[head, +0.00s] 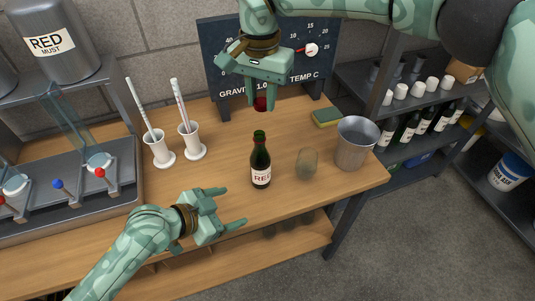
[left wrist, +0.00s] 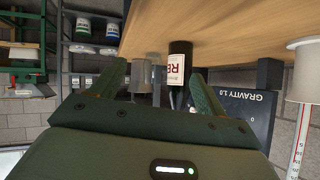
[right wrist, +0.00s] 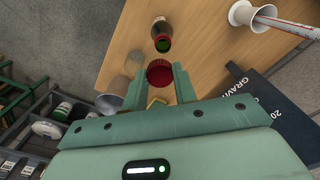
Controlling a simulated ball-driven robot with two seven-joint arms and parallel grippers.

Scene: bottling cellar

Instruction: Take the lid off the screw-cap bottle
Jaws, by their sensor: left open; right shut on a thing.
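The green screw-cap bottle (head: 260,163) with a label reading RED stands upright on the wooden table, its mouth open. It also shows in the left wrist view (left wrist: 178,68) and in the right wrist view (right wrist: 162,36). My right gripper (head: 261,106) is shut on the dark red lid (head: 260,104) and holds it above and behind the bottle, apart from it. In the right wrist view the lid (right wrist: 159,72) sits between the fingertips. My left gripper (head: 234,207) is open and empty, left of and in front of the bottle, not touching it.
A drinking glass (head: 306,164) and a metal bucket (head: 354,143) stand right of the bottle, with a sponge (head: 326,117) behind. Two white cylinder stands (head: 192,141) are at left. A gravity and temperature board (head: 225,62) stands at the back. Bare table surrounds the bottle.

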